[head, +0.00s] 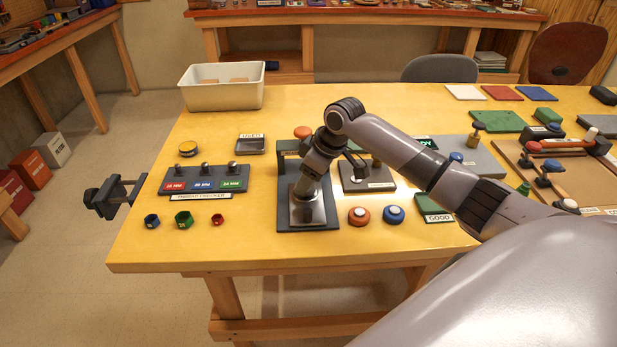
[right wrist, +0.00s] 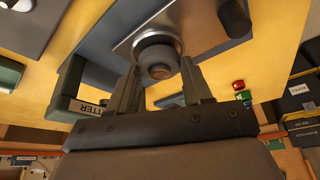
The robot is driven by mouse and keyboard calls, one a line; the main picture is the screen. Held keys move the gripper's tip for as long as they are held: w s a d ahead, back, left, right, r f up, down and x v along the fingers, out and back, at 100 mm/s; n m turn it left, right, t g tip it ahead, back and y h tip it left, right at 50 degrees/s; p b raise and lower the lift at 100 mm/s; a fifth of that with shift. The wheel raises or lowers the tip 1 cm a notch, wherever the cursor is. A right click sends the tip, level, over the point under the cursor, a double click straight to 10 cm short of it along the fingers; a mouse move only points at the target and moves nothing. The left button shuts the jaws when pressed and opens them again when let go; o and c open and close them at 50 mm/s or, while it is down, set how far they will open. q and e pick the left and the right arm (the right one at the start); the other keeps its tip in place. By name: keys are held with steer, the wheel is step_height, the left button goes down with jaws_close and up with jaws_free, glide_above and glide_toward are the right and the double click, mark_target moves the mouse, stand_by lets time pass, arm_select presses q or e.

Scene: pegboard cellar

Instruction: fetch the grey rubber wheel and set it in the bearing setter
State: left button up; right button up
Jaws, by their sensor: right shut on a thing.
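The bearing setter (head: 308,220) is a dark base with a silver plate and a dark green bridge at its back; it stands at the middle of the yellow table. Part of its label shows in the right wrist view (right wrist: 88,107). My right gripper (head: 306,207) points down over the silver plate. In the right wrist view its fingers (right wrist: 160,88) are shut on the grey rubber wheel (right wrist: 159,63), in front of a shiny round seat on the plate. Whether the wheel touches the seat I cannot tell. In the head view my gripper hides the wheel. My left gripper is out of view.
An orange wheel (head: 358,216) and a blue wheel (head: 394,215) lie right of the setter, near a green GOOD tray (head: 437,209). A labelled rack (head: 203,181) and several small coloured nuts (head: 184,219) are on the left. A white bin (head: 222,97) stands behind.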

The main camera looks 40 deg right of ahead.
steer(key=shift+p, duration=0.5)
steer(key=shift+f+p, duration=0.35)
steer(key=shift+f, duration=0.05)
stand_by(0.5)
steer(key=o, duration=1.5)
steer(key=shift+r, duration=3.15)
